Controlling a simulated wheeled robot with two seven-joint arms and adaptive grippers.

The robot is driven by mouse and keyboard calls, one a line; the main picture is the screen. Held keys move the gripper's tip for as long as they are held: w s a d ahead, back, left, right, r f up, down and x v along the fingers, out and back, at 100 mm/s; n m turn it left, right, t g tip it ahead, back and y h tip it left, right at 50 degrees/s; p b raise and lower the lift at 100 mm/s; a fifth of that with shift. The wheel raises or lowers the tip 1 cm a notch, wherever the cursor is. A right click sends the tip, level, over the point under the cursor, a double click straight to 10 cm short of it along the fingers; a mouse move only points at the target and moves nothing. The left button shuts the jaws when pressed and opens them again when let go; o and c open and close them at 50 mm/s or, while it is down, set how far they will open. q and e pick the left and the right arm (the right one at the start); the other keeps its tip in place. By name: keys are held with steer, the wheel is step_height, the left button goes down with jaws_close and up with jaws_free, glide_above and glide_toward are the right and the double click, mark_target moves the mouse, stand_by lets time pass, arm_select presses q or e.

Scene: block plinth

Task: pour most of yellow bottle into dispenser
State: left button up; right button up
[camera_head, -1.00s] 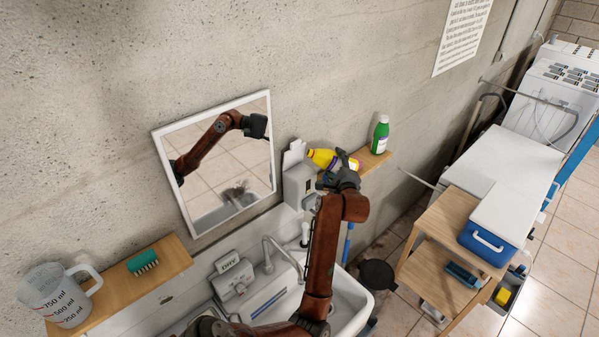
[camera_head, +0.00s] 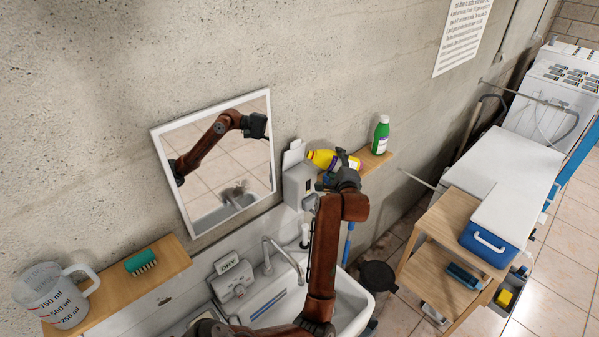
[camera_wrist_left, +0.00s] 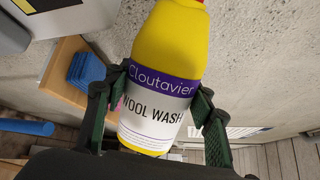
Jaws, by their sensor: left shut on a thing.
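The yellow bottle (camera_head: 323,158) lies tilted almost on its side over the grey wall dispenser (camera_head: 298,184), its neck end towards the dispenser. My left gripper (camera_head: 348,165) is shut on the bottle's lower body. In the left wrist view the bottle (camera_wrist_left: 168,50) shows a purple and white label reading "Cloutavier Wool Wash", with the fingers of my left gripper (camera_wrist_left: 155,105) on both sides of it. A red part shows at its top edge. A grey edge (camera_wrist_left: 60,18), likely the dispenser, is at top left. Any stream of liquid cannot be made out. My right gripper is not in view.
A green bottle (camera_head: 381,135) stands on a wooden shelf (camera_head: 375,160) just right of my gripper. A mirror (camera_head: 215,160) hangs at left, above the sink (camera_head: 350,305) and tap (camera_head: 270,255). A measuring jug (camera_head: 55,295) and green brush (camera_head: 141,262) are on the left shelf.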

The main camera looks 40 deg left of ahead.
mark_target(332, 159)
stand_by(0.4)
arm_select(q)
steer(key=shift+s+a+r+n+b, duration=0.15)
steer(key=shift+r+n+b, duration=0.2)
steer(key=shift+r+n, duration=0.1)
steer(key=shift+s+a+r+n+b, duration=0.15)
steer(key=shift+r+n+b, duration=0.15)
steer(key=shift+r+n, duration=0.15)
stand_by(0.8)
steer(key=shift+n+t+b, duration=0.3)
steer(key=shift+n+b, duration=0.3)
steer(key=shift+b, duration=0.25)
stand_by(0.4)
steer(key=shift+s+a+n+h+b, duration=0.1)
steer(key=shift+n+h+b, duration=0.3)
steer(key=shift+n+b, duration=0.75)
stand_by(1.6)
steer(key=shift+s+a+r+n+b, duration=0.15)
steer(key=shift+r+n+b, duration=0.1)
steer(key=shift+r+b, duration=0.4)
stand_by(1.2)
